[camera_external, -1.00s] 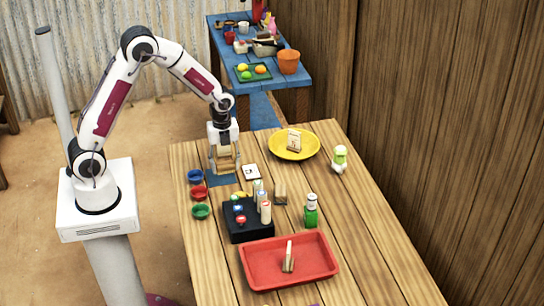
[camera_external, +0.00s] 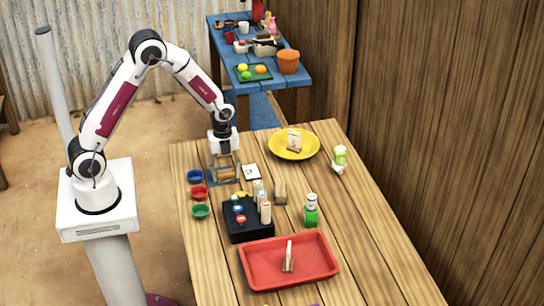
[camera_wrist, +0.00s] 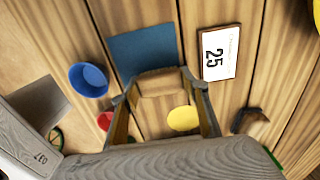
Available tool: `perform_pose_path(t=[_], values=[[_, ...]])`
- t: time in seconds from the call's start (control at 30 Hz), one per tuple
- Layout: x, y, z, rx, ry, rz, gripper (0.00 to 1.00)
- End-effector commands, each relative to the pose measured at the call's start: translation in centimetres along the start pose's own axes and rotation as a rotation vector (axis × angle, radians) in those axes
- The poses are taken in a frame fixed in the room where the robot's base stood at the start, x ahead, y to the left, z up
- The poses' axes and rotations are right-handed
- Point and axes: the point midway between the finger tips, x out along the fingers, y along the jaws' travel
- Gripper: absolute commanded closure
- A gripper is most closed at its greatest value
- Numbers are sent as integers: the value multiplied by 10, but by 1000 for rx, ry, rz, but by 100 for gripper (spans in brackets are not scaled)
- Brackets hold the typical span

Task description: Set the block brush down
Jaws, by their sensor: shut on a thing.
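My gripper (camera_external: 225,171) is shut on the block brush, a tan wooden block. In the wrist view the block brush (camera_wrist: 160,83) sits between the fingertips (camera_wrist: 163,88), and its underside is hidden. It is over or at the edge of a blue square patch (camera_wrist: 143,48) on the table, low near the tabletop. I cannot tell whether it touches the surface.
A card marked 25 (camera_wrist: 220,53) lies to the right of the patch. A blue bowl (camera_external: 195,176), a red bowl (camera_external: 199,192) and a green bowl (camera_external: 201,211) stand nearby. A black box (camera_external: 247,232), red tray (camera_external: 270,287) and yellow plate (camera_external: 306,155) are further off.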

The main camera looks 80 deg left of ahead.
Motion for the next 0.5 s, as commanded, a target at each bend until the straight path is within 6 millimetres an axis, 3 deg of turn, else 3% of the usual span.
perform_pose_path(t=[0.23, 0.27, 0.3, 0.5], values=[[3, 0, 0, 0, 0, 0, 80], [3, 0, 0, 0, 0, 0, 48], [3, 0, 0, 0, 0, 0, 39], [3, 0, 0, 0, 0, 0, 39]])
